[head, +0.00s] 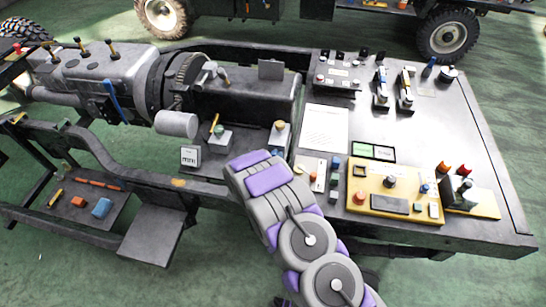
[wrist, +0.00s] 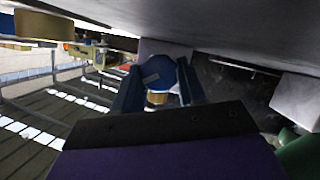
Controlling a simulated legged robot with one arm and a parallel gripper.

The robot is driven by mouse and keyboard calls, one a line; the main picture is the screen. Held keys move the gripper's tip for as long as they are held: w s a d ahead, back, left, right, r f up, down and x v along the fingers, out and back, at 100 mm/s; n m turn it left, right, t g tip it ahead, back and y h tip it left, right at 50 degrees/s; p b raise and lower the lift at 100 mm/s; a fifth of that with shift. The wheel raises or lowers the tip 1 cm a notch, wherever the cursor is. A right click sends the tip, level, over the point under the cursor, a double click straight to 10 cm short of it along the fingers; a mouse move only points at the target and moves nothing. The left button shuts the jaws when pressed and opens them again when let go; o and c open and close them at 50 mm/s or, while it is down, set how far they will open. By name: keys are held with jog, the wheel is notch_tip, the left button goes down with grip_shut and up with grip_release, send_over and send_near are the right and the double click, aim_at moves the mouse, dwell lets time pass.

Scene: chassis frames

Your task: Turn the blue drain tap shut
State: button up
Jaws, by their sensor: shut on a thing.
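In the wrist view a round blue tap knob (wrist: 160,68) with a grey mark on its face sits between the two dark blue fingers of my gripper (wrist: 158,82). The fingers are shut on the knob, one on each side. A brass-coloured stem (wrist: 157,98) shows just below the knob. In the head view my grey and purple arm reaches up to the near edge of the chassis; the fingers and the tap are hidden there.
A steel deck (head: 456,115) with a yellow control panel (head: 410,205) lies to the right. A gearbox (head: 95,70) and black frame rails stand left. A low tray (head: 75,203) holds small tools. In the wrist view, a green rounded thing (wrist: 300,155) is close on the right.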

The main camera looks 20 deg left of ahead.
jog(key=m+y+p, duration=0.1)
jog(key=m+y, duration=0.1)
jog(key=shift+d+m, duration=0.15)
jog(key=shift+m, duration=0.15)
jog(key=shift+s+m+y+p, duration=0.1)
jog(key=shift+m+y+p, duration=0.55)
jog(key=shift+m, duration=0.35)
jog(key=o, duration=0.8)
jog(key=p+v, duration=0.2)
jog(key=v, duration=1.5)
jog(key=shift+d+r+p, duration=0.15)
jog(key=shift+p, duration=0.15)
